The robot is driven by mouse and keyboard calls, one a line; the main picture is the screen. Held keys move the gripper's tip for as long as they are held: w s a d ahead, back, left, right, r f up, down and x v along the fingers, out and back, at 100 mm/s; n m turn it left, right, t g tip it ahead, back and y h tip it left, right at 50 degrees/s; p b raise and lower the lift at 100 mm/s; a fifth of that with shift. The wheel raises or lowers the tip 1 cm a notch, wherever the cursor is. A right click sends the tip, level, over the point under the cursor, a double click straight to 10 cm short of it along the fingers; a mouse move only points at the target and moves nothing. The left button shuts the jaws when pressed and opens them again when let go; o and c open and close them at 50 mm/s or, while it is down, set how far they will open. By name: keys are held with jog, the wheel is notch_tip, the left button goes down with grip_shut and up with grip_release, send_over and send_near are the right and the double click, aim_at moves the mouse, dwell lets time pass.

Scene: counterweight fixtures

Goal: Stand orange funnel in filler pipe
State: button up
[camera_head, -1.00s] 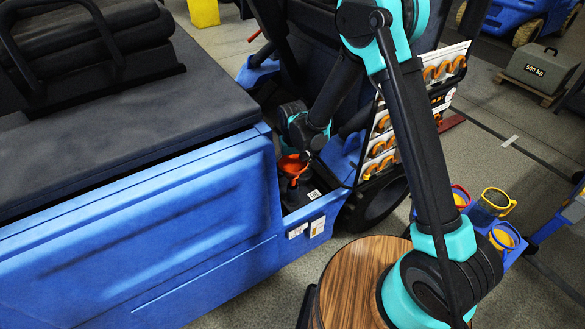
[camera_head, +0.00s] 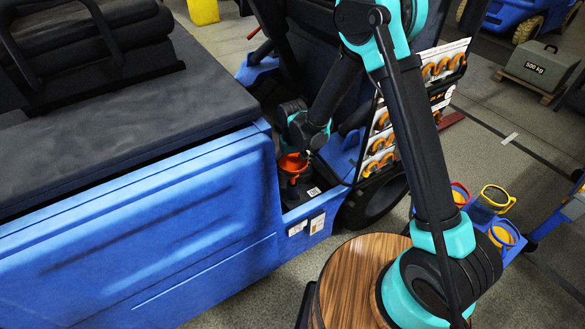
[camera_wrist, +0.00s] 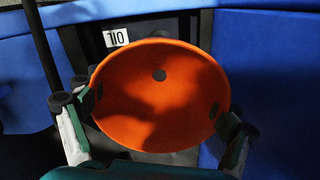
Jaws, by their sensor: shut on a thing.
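The orange funnel (camera_head: 292,164) is low in the recess of the blue vehicle, just under my gripper (camera_head: 298,150). In the wrist view, I look down into the wide bowl of the orange funnel (camera_wrist: 160,115), with a small dark outlet hole near its upper middle. My gripper (camera_wrist: 155,130) has a finger on each side of the bowl and is shut on it. Whether the funnel's stem is inside the pipe cannot be told.
The blue vehicle's side panel (camera_head: 150,235) and black cover (camera_head: 110,135) flank the recess on the left. A rack with orange hooks (camera_head: 430,75) stands to the right. A label (camera_wrist: 116,38) shows behind the funnel.

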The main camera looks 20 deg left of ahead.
aim_at(292, 179)
jog(key=shift+f, duration=1.3)
jog(key=shift+f, duration=0.25)
jog(key=shift+f, duration=0.55)
jog(key=shift+f, duration=0.15)
jog(key=shift+f, duration=0.5)
jog(key=shift+f, duration=0.1)
jog(key=shift+f, duration=0.1)
jog(key=c, duration=0.4)
jog(key=o, duration=1.4)
